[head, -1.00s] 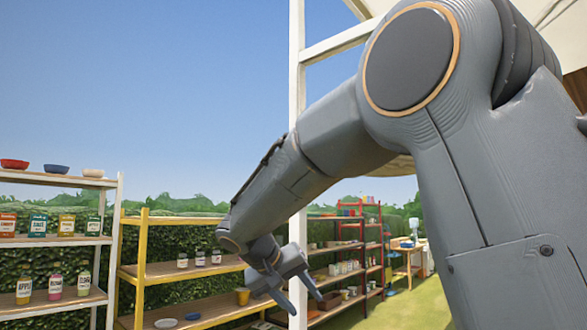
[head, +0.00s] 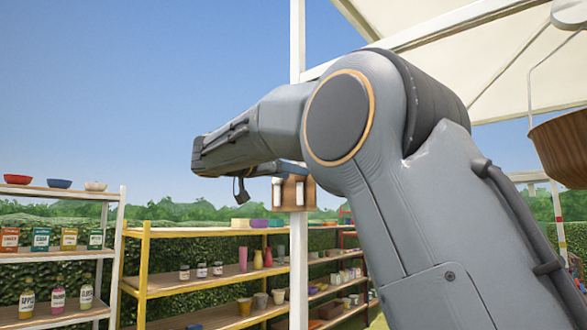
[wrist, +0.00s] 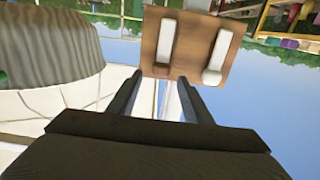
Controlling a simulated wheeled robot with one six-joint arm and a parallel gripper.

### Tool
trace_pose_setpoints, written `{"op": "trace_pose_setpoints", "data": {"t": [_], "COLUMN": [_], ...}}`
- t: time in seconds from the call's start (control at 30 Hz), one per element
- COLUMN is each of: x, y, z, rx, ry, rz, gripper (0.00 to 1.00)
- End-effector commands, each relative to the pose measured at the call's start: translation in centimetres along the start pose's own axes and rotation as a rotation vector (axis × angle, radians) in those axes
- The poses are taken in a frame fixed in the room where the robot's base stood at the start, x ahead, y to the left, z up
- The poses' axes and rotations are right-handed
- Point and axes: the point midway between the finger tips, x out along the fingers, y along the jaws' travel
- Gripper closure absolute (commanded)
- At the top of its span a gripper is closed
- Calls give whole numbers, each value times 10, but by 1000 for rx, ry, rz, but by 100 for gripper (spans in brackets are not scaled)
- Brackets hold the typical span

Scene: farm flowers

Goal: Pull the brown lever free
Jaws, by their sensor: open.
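A brown wooden board (head: 289,204) is fixed to the white post and carries two upright pale levers, a left one (head: 277,192) and a right one (head: 300,193). In the wrist view the board (wrist: 188,55) also shows, with one lever (wrist: 166,42) and a second lever (wrist: 217,56). In the head view my arm partly hides the gripper.
The white post (head: 298,255) stands beside my arm. A yellow shelf (head: 205,231) with jars and cups and a white shelf (head: 60,255) with bottles stand behind. A brown hanging basket (head: 562,145) is at the right. Open sky lies left of the arm.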

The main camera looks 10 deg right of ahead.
Motion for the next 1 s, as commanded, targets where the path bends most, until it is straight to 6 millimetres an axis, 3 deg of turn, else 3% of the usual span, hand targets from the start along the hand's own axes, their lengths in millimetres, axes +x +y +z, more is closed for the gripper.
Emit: {"op": "trace_pose_setpoints", "data": {"t": [0.2, 0.47, 0.73, 1.0], "x": [17, 18, 18, 18], "y": [0, 0, 0, 1], "z": [0, 1, 1, 1], "rx": [-1, -1, -1, -1], "ry": [0, -1, -1, 2], "rz": [0, -1, -1, 2], "gripper": [55, 55, 99, 100]}}
